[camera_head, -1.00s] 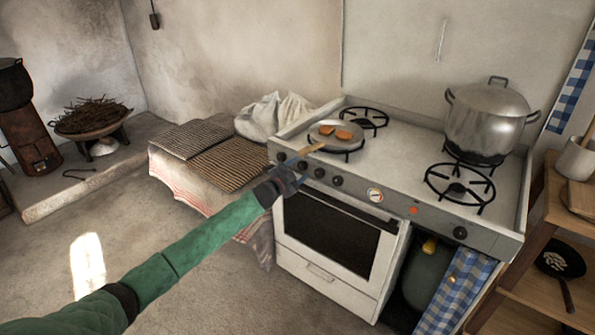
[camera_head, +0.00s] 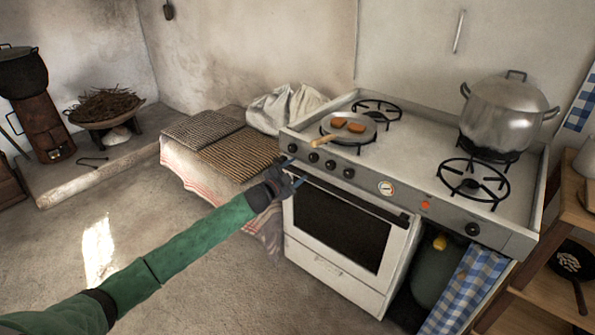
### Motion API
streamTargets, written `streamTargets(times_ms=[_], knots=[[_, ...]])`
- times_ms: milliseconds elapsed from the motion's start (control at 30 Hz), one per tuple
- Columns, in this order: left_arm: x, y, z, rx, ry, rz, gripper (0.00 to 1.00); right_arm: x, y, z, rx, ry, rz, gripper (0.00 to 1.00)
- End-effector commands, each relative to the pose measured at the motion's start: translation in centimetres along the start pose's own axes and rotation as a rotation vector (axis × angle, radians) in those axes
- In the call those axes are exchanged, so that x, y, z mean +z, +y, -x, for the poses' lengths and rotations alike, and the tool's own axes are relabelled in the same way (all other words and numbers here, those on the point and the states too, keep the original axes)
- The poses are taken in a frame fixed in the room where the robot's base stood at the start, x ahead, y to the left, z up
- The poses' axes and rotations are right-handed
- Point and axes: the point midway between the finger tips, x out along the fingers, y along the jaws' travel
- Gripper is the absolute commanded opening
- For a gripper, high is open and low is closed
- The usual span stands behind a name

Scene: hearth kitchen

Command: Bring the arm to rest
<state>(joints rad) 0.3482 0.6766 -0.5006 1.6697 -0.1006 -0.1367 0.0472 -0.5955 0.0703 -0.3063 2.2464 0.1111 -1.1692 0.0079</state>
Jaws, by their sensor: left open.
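My left arm, in a green sleeve, reaches in from the lower left. My left gripper (camera_head: 288,182) is open and empty in front of the stove's (camera_head: 362,259) upper left front edge, below the knobs. A small frying pan (camera_head: 366,134) with two orange-brown pieces of food (camera_head: 347,125) sits on the front left burner. Its wooden handle (camera_head: 325,141) points toward the front left, above and apart from the gripper. My right gripper is out of view.
A big lidded pot (camera_head: 503,117) stands on the back right burner. The front right burner (camera_head: 472,182) is bare. Woven mats (camera_head: 240,153) lie on a cloth-covered bench beside the stove, with a white sack (camera_head: 287,106) behind. A wooden shelf (camera_head: 553,295) stands at right.

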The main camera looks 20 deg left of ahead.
Motion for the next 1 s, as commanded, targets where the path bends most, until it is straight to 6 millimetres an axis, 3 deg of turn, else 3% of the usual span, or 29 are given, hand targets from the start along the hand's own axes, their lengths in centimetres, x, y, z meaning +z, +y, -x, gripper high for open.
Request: streamTargets(times_ms=[433, 633, 733, 867, 1000], knots=[[0.3, 0.0, 0.0, -0.001, -0.018, -0.003, 0.57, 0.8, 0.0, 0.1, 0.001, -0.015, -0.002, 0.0], [3.8, -0.2, 0.4, -0.007, -0.211, -0.006, 0.57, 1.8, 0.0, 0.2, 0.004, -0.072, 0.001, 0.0], [4.4, -0.3, 1.2, -0.011, -0.336, 0.0, 0.57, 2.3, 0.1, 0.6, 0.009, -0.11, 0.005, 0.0], [3.5, -1.3, 2.6, -0.022, -0.474, 0.016, 0.57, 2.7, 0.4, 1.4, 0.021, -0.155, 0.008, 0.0], [0.1, -1.6, 4.3, -0.029, -0.592, 0.065, 0.57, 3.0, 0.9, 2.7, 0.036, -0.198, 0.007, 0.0]])
